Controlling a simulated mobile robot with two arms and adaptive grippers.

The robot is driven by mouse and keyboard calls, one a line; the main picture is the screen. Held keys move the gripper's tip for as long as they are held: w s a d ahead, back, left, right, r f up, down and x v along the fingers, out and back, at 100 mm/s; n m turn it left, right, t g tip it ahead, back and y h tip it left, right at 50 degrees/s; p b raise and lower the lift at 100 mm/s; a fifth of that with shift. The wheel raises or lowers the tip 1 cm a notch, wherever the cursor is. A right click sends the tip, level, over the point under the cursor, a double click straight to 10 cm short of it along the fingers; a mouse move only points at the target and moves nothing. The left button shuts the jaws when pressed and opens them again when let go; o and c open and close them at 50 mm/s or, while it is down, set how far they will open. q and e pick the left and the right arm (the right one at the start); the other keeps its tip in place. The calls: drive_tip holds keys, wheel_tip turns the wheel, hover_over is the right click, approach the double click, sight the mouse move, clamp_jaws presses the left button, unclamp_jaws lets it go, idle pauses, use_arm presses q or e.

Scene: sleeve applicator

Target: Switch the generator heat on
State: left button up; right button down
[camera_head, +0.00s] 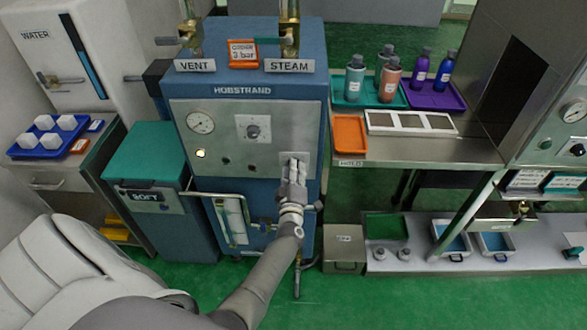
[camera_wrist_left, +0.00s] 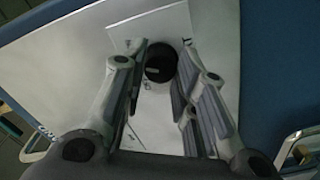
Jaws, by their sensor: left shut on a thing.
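The generator (camera_head: 250,80) is a blue cabinet labelled HOBSTRAND with a pale front panel (camera_head: 187,139). My left gripper (camera_head: 294,168) is at the panel's lower right and hides the control there in the head view. In the left wrist view a round black knob (camera_wrist_left: 161,62) on a white plate sits between its fingers. The gripper is shut on this knob; the knob's setting is unreadable. My right gripper is not in view.
VENT (camera_head: 195,65) and STEAM (camera_head: 289,65) valves stand on top of the generator. A teal SOFT bin (camera_head: 150,155) is at its left. A steel bench (camera_head: 430,150) with bottles on trays is at its right.

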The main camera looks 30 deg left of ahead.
use_arm(q)
drive_tip(key=shift+d+f+m+p, duration=0.1)
drive_tip(key=shift+m+p, duration=0.35)
drive_tip(key=shift+m, duration=1.05)
drive_tip(key=o, duration=1)
drive_tip(key=shift+o, duration=0.2)
